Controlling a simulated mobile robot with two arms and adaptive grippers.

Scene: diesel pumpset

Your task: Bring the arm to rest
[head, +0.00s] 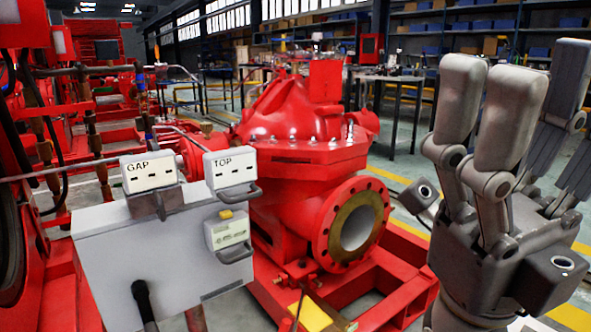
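My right gripper (515,95) is large and close at the right edge of the head view. Its grey fingers point up and stand apart, with nothing between them. It is raised in front of the shelves, to the right of the red pump (300,140), and appears clear of the pump. My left gripper is not in view.
A grey box panel (150,255) stands at front left, with white handled blocks marked GAP (148,174) and TOP (230,168) and a smaller block (228,233). The pump's open flange (355,225) faces front right. Tables (400,80) and shelves stand behind.

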